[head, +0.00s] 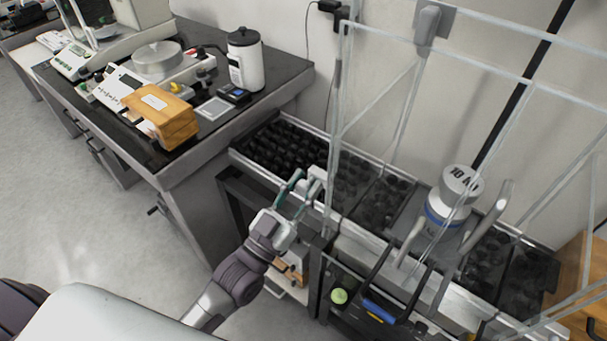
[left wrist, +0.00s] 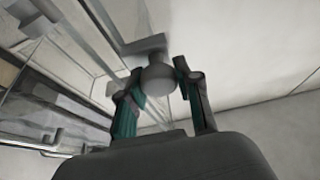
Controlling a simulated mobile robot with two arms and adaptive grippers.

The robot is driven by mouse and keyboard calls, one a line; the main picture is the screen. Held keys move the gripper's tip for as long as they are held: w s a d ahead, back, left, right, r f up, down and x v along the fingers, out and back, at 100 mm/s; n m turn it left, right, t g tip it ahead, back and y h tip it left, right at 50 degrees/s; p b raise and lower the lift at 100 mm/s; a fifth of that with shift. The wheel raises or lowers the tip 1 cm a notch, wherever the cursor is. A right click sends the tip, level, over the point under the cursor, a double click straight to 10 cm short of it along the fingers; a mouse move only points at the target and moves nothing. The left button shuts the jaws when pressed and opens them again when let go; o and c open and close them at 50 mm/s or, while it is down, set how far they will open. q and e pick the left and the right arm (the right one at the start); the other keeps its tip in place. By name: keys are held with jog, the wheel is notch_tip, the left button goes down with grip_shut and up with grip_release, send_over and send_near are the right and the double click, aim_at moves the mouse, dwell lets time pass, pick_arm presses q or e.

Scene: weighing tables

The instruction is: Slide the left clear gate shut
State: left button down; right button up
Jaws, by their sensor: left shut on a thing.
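The left clear gate (head: 336,130) is a see-through panel with pale edges, standing upright at the left end of the clear enclosure over the long metal-rimmed trough. My left gripper (head: 303,186) is at the gate's lower front edge, shut on a pale handle (head: 318,177). In the left wrist view, the handle's grey round knob (left wrist: 157,78) sits between the teal-padded fingers of my left gripper (left wrist: 160,90). Clear panel edges run up and left of it there. How far the gate stands open is hard to tell through the clear panels. My right gripper is not in view.
A large weight (head: 455,195) marked 10 stands inside the enclosure. Dark pellets fill the trough (head: 285,150). To the left, a dark-topped table (head: 262,85) holds a wooden box (head: 160,115), a white canister (head: 245,60) and instruments. Open floor (head: 80,200) lies at left.

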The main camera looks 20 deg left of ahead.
pick_arm(q)
notch_tip(320, 180, down, 6)
jog(key=shift+r+b, duration=0.1)
jog(key=shift+b, duration=1.15)
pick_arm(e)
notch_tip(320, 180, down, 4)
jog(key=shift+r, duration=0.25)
pick_arm(q)
jog(key=c, duration=1.1)
grip_release()
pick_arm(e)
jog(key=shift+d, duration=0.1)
pick_arm(q)
jog(key=v, duration=1.2)
